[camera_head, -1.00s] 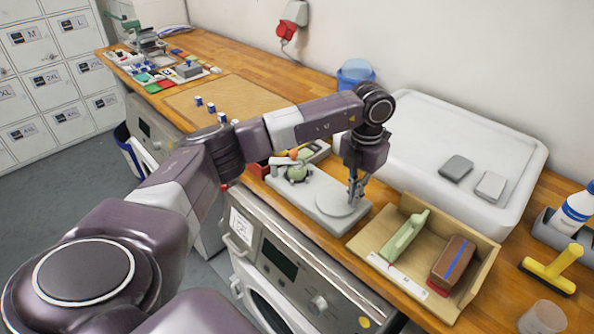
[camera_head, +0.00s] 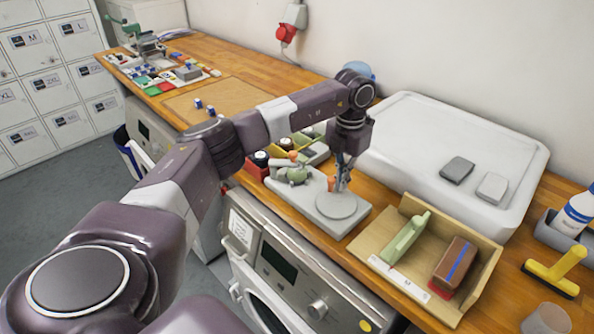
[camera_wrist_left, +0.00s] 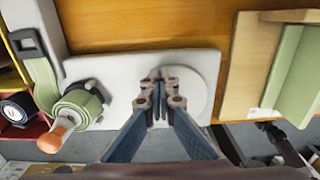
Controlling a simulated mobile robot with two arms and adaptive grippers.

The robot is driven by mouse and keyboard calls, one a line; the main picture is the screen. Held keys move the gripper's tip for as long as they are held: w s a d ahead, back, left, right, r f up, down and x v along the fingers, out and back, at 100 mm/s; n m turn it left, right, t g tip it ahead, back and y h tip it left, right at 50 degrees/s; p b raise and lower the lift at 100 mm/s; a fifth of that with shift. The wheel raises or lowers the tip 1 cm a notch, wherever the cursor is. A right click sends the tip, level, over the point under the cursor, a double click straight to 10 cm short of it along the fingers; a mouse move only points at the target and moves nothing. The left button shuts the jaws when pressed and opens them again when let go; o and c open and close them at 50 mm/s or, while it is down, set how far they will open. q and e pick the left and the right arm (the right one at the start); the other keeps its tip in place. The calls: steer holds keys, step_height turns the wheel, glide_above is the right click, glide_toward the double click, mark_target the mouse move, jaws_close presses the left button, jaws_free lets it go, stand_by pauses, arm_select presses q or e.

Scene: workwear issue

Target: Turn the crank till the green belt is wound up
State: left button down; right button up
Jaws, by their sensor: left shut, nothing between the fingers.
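The winder's pale grey base (camera_head: 308,199) stands on the worktop with a round disc (camera_head: 338,206) at its right end. The green belt (camera_head: 293,174) is partly coiled on the spool at its left end. In the left wrist view the coil (camera_wrist_left: 84,104) has a green strap (camera_wrist_left: 44,84) running away to a dark buckle (camera_wrist_left: 25,42). The crank's orange knob (camera_wrist_left: 50,139) is beside the coil. My left gripper (camera_head: 340,187) is shut and empty over the disc's edge, to the right of the coil, apart from the knob. My right gripper is out of view.
A wooden tray (camera_head: 378,249) with a green piece and a brown block is to the right. A large white tray (camera_head: 415,150) is behind. Compartments with dark rolls (camera_head: 260,158) adjoin the winder's left. Brown board (camera_head: 232,96) lies further left.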

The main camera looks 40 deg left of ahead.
mark_target(328, 181)
arm_select(q)
steer(key=shift+s+a, duration=0.5)
steer(key=shift+a, duration=0.4)
steer(key=shift+s+a+p, duration=0.4)
steer(key=shift+s+a, duration=0.1)
steer(key=shift+s, duration=0.25)
steer(key=shift+s+a, duration=0.15)
steer(key=shift+s, duration=0.75)
steer(key=shift+s+p, duration=0.4)
steer(key=shift+s, duration=0.4)
steer(key=c, duration=1.9)
jaws_free()
step_height(328, 181, up, 8)
steer(key=p, duration=0.5)
